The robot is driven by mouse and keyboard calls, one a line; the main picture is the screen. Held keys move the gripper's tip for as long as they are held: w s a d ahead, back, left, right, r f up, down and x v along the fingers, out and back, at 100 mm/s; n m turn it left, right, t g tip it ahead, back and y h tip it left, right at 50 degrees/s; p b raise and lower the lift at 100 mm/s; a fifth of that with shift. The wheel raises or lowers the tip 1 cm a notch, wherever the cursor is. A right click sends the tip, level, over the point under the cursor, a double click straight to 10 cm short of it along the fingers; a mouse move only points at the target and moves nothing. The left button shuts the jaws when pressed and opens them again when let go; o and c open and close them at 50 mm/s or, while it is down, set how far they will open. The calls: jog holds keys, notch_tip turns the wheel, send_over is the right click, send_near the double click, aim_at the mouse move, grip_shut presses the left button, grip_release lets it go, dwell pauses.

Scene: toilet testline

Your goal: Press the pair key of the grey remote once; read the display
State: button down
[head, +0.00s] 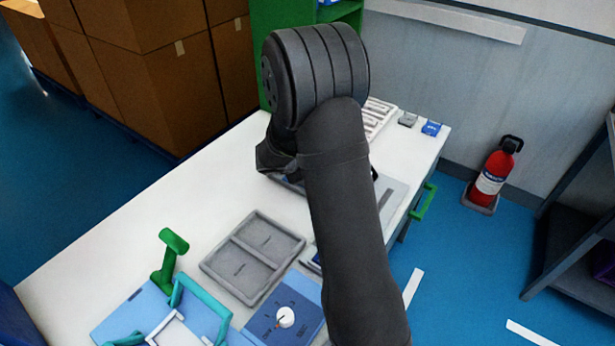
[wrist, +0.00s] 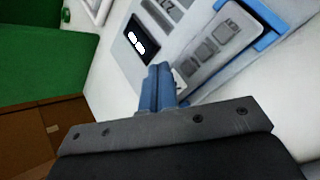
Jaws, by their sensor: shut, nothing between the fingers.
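In the wrist view the grey remote (wrist: 215,47) lies in a blue holder (wrist: 268,22) at the upper right, with several darker grey keys on its face. My gripper (wrist: 160,72) is shut and empty. Its blue fingertips point at the light grey panel beside the remote's lower left end; I cannot tell whether they touch anything. A small dark display (wrist: 138,38) with white marks sits on the panel left of the fingertips. The marks are too blurred to read.
The white table (head: 130,230) holds a grey two-part tray (head: 252,255), a blue box with a white knob (head: 285,317) and a green upright tool (head: 170,258). Small grey and blue items (head: 431,128) lie at the far corner. A fire extinguisher (head: 493,175) stands beyond.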

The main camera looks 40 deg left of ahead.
jog(key=shift+f, duration=0.6)
dwell(0.5)
jog(key=shift+r, duration=0.15)
dwell(0.4)
jog(key=shift+r, duration=0.9)
jog(key=shift+r, duration=2.5)
jog(key=shift+r, duration=1.75)
jog(key=shift+f, duration=0.1)
